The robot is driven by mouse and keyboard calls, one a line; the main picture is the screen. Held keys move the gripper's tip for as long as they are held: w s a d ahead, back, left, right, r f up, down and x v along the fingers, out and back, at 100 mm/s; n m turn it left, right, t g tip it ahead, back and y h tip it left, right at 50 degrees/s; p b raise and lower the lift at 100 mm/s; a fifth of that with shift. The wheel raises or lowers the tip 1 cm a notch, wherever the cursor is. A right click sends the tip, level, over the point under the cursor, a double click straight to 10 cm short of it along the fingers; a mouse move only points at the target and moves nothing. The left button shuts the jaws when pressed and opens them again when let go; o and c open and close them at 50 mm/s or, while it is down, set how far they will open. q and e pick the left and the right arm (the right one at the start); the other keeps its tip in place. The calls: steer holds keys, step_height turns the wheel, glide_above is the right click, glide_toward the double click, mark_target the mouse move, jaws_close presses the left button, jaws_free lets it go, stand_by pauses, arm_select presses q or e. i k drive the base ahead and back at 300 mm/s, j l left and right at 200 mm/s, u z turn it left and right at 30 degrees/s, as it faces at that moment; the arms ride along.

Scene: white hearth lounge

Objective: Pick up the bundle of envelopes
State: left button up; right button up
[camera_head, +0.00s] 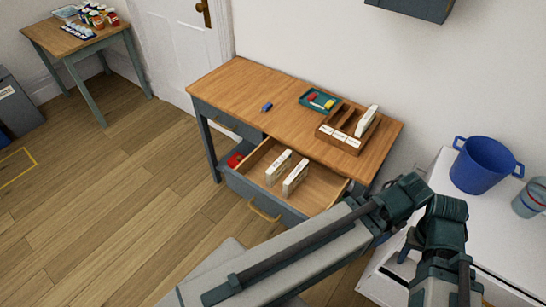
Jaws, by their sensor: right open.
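Two white bundles that look like envelopes stand on edge in the open drawer (322,190) of the wooden-topped desk. One is the left bundle (279,167) and the other is the right bundle (295,177). Another white bundle (366,121) stands tilted in the wooden organizer (324,130) on the desk top. I cannot tell which bundle the task means. My right gripper (438,285) is at the lower right, by the white cabinet and apart from the bundles. It is open, and its fingertips are hard to make out. My left gripper is out of view.
A green tray (305,99) with small coloured items and a blue object (267,107) lie on the desk (235,85). A blue pot (482,166) stands on the white cabinet (505,235) at right. My right arm crosses in front of the desk.

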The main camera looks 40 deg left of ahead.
mark_target(282, 163)
steer(key=k+u, duration=0.15)
steer(key=u, duration=0.25)
steer(key=k+j+u, duration=0.1)
steer(key=u, duration=0.3)
steer(key=k+j+u, duration=0.1)
steer(key=u, duration=0.25)
